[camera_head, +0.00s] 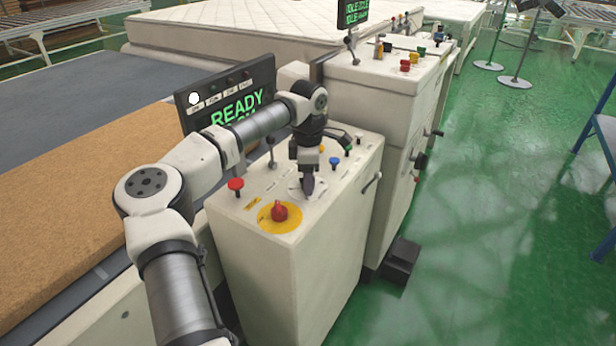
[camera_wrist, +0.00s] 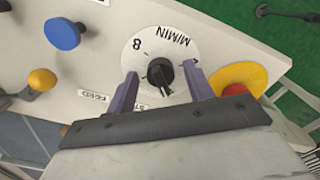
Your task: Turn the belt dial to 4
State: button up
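The belt dial is a white disc (camera_wrist: 145,50) marked M/MIN with a black knob (camera_wrist: 160,75) at its centre. An 8 shows at the disc's upper left; the other numbers are partly hidden or unclear. My gripper (camera_wrist: 160,82) is open, with one purple-grey finger on each side of the knob and a gap to it. In the head view my gripper (camera_head: 307,187) points down over the dial on top of the white control cabinet (camera_head: 285,270), and hides the knob. I cannot tell which number the knob points at.
A red emergency button on a yellow disc (camera_head: 280,213) sits close beside the dial, near one finger. A red button (camera_head: 235,185), a blue button (camera_head: 335,161) and levers stand around it. A READY display (camera_head: 230,100) rises behind.

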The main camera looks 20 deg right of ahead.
notch_tip(320, 180, up, 14)
jog(key=b, duration=0.2)
dwell(0.4)
jog(key=shift+f, duration=0.1)
